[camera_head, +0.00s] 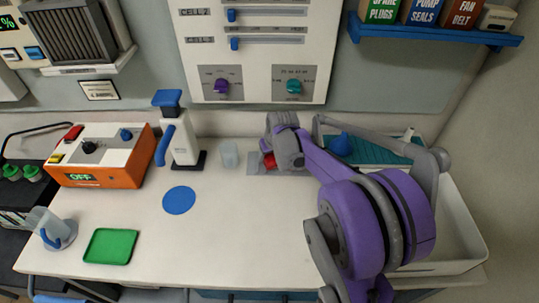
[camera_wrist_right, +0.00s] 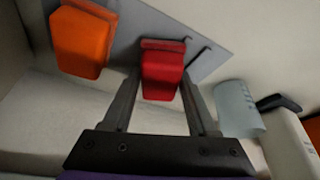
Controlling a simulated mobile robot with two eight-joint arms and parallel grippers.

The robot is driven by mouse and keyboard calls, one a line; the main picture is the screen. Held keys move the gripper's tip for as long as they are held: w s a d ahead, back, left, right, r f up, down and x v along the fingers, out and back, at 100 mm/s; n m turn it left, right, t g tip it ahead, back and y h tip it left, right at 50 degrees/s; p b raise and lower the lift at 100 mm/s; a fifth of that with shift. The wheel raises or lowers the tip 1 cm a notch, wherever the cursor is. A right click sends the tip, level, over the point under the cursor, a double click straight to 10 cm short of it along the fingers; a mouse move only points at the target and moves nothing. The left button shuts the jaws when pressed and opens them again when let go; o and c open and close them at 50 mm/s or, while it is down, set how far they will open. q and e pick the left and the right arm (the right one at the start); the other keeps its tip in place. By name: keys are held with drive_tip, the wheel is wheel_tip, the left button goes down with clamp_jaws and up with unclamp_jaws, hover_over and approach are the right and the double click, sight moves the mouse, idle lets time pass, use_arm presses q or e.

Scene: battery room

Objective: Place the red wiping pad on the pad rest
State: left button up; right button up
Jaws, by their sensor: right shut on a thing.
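The red wiping pad (camera_wrist_right: 162,72) is between the two fingers of my right gripper (camera_wrist_right: 159,84), which is shut on it. In the head view a bit of the red pad (camera_head: 268,160) shows beside the right gripper (camera_head: 274,155) at the back of the table. A grey plate (camera_head: 253,166), which looks like the pad rest, lies there under the gripper. In the wrist view the plate (camera_wrist_right: 160,18) is behind the red pad, with an orange pad (camera_wrist_right: 83,42) at its left. I cannot tell whether the red pad touches the plate. My left gripper is not in view.
A teal tray (camera_head: 375,152) and white bin (camera_head: 462,225) are at right. The front middle of the table is clear.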

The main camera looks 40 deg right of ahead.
drive_tip(key=shift+f, duration=0.2)
drive_tip(key=o, duration=1.3)
drive_tip(key=shift+r, duration=0.1)
